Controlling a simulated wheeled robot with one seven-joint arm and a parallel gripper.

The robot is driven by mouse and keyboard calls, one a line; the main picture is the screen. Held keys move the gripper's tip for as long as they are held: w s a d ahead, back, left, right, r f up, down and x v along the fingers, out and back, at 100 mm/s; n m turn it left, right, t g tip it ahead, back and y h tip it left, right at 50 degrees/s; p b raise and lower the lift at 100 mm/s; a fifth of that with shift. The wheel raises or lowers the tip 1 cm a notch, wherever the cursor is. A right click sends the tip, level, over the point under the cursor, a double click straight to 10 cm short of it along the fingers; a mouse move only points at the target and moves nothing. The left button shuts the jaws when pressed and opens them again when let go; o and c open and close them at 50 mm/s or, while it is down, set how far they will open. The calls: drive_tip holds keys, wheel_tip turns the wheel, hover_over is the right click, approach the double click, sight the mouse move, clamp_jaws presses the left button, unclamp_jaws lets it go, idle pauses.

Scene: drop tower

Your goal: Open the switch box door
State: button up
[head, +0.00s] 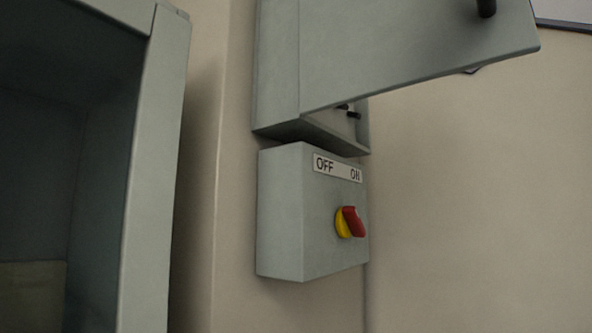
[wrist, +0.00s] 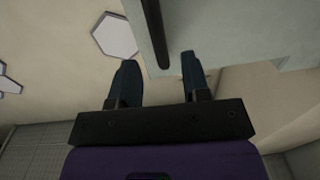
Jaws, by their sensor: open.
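The grey switch box (head: 277,65) hangs on the wall in the head view. Its door (head: 400,55) stands swung out to the right, away from the box. Part of the box's inside, with small black parts (head: 350,111), shows below the door's lower edge. A dark handle (head: 487,6) sticks out of the door near the top of the picture. In the wrist view, my gripper (wrist: 159,60) is open. The dark handle bar (wrist: 155,30) ends between the fingertips in the picture, with a gap on both sides. The door's pale panel (wrist: 230,30) lies to its right. My gripper is outside the head view.
A smaller grey box (head: 283,215) with an OFF/ON label (head: 337,168) and a red and yellow knob (head: 350,222) sits below the switch box. A large open grey cabinet (head: 150,180) stands at the left.

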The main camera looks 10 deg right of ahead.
drive_tip(key=shift+v, duration=2.4)
